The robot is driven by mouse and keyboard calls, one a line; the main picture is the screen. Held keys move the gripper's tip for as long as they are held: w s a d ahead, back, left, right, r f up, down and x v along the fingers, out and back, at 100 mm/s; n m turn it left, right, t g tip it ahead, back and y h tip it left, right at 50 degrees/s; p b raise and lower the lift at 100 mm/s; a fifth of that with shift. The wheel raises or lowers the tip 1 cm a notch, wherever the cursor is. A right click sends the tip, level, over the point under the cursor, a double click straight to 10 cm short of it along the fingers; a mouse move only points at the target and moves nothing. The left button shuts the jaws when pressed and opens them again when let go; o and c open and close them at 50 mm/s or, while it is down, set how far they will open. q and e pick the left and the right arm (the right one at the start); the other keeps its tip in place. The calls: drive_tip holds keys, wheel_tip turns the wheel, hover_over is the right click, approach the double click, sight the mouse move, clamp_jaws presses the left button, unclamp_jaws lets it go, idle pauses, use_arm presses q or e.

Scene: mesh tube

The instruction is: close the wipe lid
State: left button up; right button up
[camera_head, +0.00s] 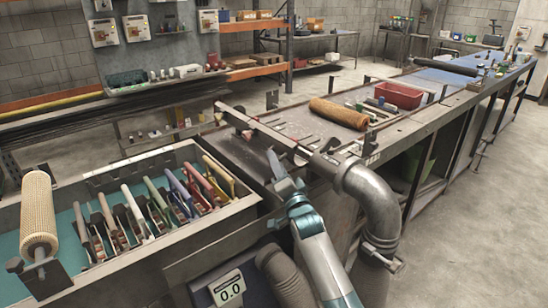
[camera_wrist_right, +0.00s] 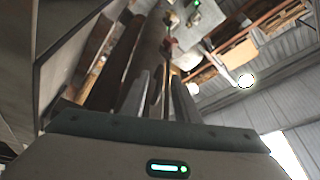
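I cannot make out a wipe container or its lid in either view. My right gripper (camera_head: 275,165), on a grey and teal arm, reaches up from the bottom of the head view. It is beside the long metal bar at the bench's near end. In the right wrist view its two grey fingers (camera_wrist_right: 160,98) stand apart, with no held object that I can make out between them. A dark long shape lies beyond the fingers there. My left gripper is not in view.
A metal elbow duct (camera_head: 378,195) stands right of my arm. An orange roll (camera_head: 338,114) and red bin (camera_head: 398,95) lie on the bench. The floor at right is clear.

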drive_tip(key=shift+x, duration=1.05)
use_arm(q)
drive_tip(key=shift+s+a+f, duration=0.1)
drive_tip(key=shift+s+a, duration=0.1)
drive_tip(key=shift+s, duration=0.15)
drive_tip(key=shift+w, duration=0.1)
use_arm(e)
clamp_jaws()
drive_tip(key=shift+r, duration=0.15)
